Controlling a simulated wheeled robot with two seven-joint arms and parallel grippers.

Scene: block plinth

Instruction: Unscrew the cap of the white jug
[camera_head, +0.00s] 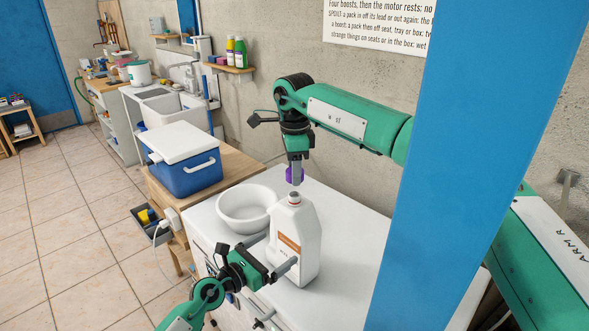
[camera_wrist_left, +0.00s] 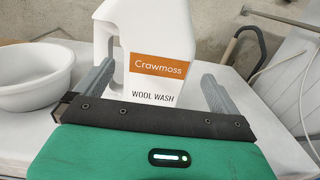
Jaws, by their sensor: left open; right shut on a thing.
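The white jug (camera_head: 295,238) stands upright on the white worktop. In the left wrist view the jug (camera_wrist_left: 150,35) has an orange "Crawmoss" band above the words "WOOL WASH". My right gripper (camera_head: 295,172) is shut on the purple cap (camera_head: 290,176). The cap is above the jug's bare neck (camera_head: 294,198), seemingly apart from it. My left gripper (camera_head: 275,254) is open at the jug's lower body. In the left wrist view its fingers stand on either side of the jug, with gaps showing. The cap is partly hidden by the right gripper.
A white bowl (camera_head: 222,212) stands left of the jug, close to my left gripper. A blue cooler (camera_head: 192,174) with a white lid is on the wooden bench behind. A blue post (camera_head: 450,160) hides part of the right side. The worktop right of the jug is clear.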

